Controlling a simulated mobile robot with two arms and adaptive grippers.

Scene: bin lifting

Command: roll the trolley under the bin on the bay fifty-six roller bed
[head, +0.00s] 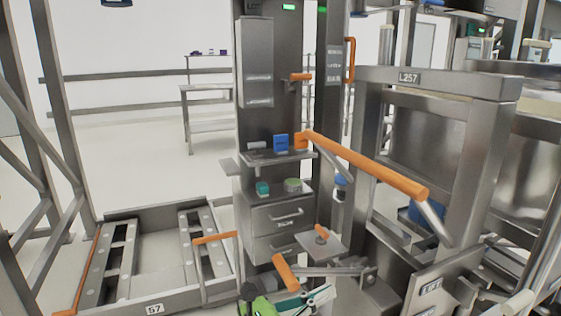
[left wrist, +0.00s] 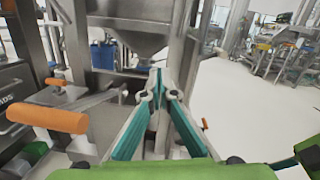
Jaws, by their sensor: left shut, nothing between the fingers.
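My left gripper (head: 320,296) is low at the bottom centre of the head view, beside an orange-gripped lever (head: 285,272). In the left wrist view the fingers of this gripper (left wrist: 157,78) meet at the tips, shut and empty. The orange grip (left wrist: 45,118) is left of them, apart. A large steel bin with a tapering underside (left wrist: 130,35) hangs in a frame beyond the fingers. Steel bin walls (head: 428,140) also show behind the post marked L257. No sign reading fifty-six is visible, and I cannot single out the trolley. My right gripper is not in view.
A floor bay frame marked 57 (head: 155,308) with roller rails lies at the left. A steel column with drawers (head: 283,215) stands in the middle. A long orange bar (head: 370,167) sticks out over the right side. Open pale floor (left wrist: 235,110) lies right of the fingers.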

